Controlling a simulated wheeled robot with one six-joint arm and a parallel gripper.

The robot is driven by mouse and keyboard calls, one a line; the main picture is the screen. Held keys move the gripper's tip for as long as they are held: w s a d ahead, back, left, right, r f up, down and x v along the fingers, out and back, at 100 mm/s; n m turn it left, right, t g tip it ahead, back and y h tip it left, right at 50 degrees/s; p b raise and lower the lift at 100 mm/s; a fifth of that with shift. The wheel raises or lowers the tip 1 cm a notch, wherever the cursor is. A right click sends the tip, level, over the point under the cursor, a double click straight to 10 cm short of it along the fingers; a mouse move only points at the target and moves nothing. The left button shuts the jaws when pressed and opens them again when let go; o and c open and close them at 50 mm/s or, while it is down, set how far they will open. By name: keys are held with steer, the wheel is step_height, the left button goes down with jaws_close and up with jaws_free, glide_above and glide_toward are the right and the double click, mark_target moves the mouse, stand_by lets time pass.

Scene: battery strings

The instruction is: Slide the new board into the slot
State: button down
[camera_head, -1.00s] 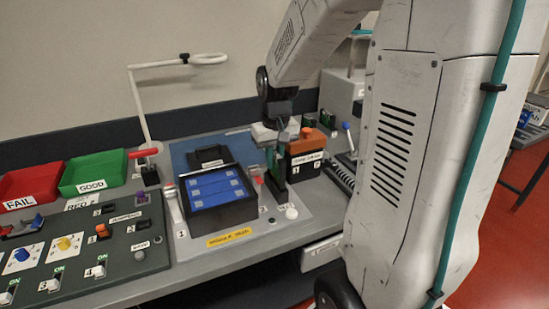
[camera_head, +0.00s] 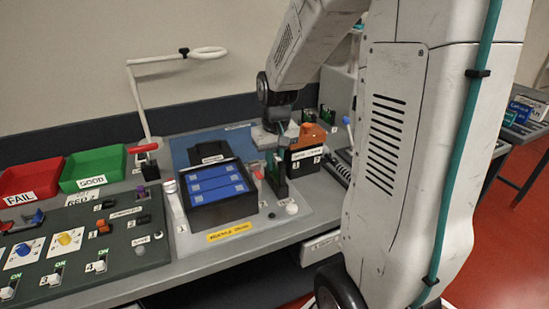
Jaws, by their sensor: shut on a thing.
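My gripper (camera_head: 271,137) points down at the middle of the bench, just left of an orange-topped dark box (camera_head: 308,140). It is shut on a thin green board (camera_head: 271,163) that hangs upright below the jaws. The board is at a dark upright slot holder (camera_head: 279,184), its lower part at the holder. I cannot tell how deep the board sits in the slot. The jaw tips are small and partly hidden.
A black open case (camera_head: 222,212) with blue blocks stands close on the left. A green GOOD bin (camera_head: 95,168) and a red FAIL bin (camera_head: 33,182) are farther left, behind a switch panel (camera_head: 80,240). A lamp arm (camera_head: 138,100) rises behind. Small green boards stand behind the orange-topped box.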

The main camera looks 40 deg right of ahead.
steer(key=shift+f, duration=0.55)
steer(key=c, duration=1.3)
jaws_free()
steer(key=r, duration=0.7)
steer(key=shift+s+r, duration=0.25)
steer(key=shift+r, duration=0.15)
steer(key=shift+s+a, duration=0.1)
